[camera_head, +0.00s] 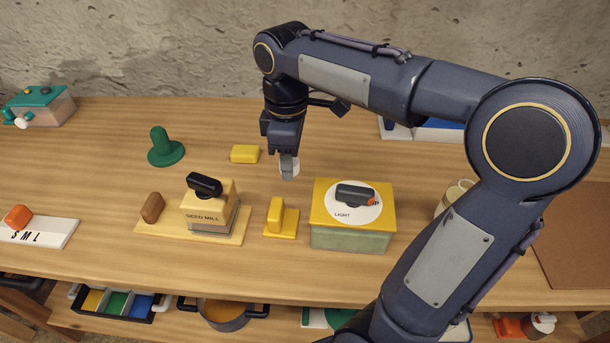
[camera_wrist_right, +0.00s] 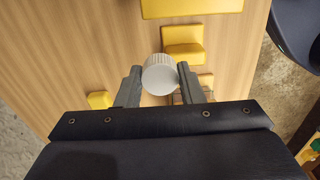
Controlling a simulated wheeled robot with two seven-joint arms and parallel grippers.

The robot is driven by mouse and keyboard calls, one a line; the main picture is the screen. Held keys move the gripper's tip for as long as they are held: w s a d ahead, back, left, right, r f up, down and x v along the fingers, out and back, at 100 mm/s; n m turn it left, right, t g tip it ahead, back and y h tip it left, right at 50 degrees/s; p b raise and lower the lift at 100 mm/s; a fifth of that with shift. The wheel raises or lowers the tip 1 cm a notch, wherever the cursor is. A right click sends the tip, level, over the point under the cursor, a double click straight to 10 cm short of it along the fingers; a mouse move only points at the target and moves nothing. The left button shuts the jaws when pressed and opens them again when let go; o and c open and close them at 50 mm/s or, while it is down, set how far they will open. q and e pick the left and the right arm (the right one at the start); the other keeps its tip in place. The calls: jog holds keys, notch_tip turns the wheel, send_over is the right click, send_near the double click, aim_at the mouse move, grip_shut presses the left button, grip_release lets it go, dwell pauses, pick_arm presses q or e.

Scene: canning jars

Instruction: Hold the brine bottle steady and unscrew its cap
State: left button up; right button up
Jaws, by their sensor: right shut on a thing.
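My right gripper (camera_head: 288,170) points down over the back middle of the table, shut on a small light grey cap (camera_head: 295,168). In the right wrist view the cap (camera_wrist_right: 159,75) is round with a ribbed side, clamped between the two fingertips (camera_wrist_right: 158,80). I see no bottle body under it in either view, and whether the cap touches the table is hard to tell. I cannot pick out the brine bottle for certain. My left gripper is not in view.
A yellow switch box marked LIGHT (camera_head: 325,240) stands front right of the gripper. A yellow block (camera_head: 245,154), a yellow stepped piece (camera_head: 280,218), the seed mill (camera_head: 207,216) and a green knob piece (camera_head: 165,148) lie to the left. A cream container (camera_head: 440,208) is partly behind my right arm.

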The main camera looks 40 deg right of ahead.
jog(key=s+d+n, duration=0.1)
jog(key=s, duration=0.2)
send_over(277, 176)
jog(key=f, duration=0.5)
jog(key=s+f, duration=0.1)
jog(key=f, duration=0.2)
jog(key=shift+w+f, duration=0.2)
jog(key=shift+w+f+b, duration=0.2)
jog(key=shift+f+b, duration=0.1)
jog(key=shift+f, duration=1.45)
jog(key=shift+f, duration=0.1)
jog(key=o, duration=1.1)
